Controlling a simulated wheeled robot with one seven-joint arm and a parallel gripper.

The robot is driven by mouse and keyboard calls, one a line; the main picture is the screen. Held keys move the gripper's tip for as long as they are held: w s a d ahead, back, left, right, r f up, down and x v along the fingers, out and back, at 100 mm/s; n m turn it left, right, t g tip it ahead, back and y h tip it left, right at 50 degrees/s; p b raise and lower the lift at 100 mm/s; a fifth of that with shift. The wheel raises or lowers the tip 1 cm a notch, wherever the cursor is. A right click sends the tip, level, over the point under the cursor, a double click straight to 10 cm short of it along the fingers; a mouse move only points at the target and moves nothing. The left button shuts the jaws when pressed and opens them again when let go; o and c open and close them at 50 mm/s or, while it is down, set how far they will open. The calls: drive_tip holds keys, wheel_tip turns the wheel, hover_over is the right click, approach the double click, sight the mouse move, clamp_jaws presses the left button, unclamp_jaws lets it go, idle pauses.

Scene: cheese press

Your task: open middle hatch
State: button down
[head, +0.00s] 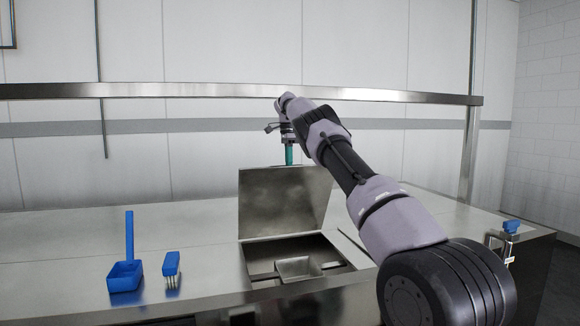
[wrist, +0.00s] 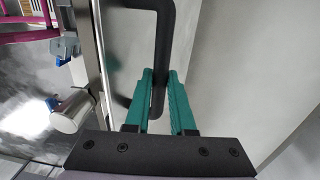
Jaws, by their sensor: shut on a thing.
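The middle hatch lid (head: 283,200) stands nearly upright at the back of its square opening (head: 255,262) in the metal worktop. In the head view my gripper (head: 290,153) is at the lid's top edge, its teal fingers partly hidden behind the lid. In the wrist view my gripper (wrist: 160,78) has its two teal fingers closed around a black bar handle (wrist: 164,35). The handle is hidden in the head view. A metal box shape (head: 298,267) shows inside the opening.
A metal rail (head: 150,91) crosses behind and above the worktop. A blue-topped fitting (head: 511,228) is at the right end.

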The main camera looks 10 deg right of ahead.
drive_tip(key=shift+a+f, duration=0.1)
drive_tip(key=shift+f, duration=0.1)
drive_tip(key=c, duration=0.8)
unclamp_jaws()
drive_tip(key=shift+w+f, duration=0.1)
drive_tip(key=shift+o, duration=0.2)
drive_tip(key=shift+r, duration=0.2)
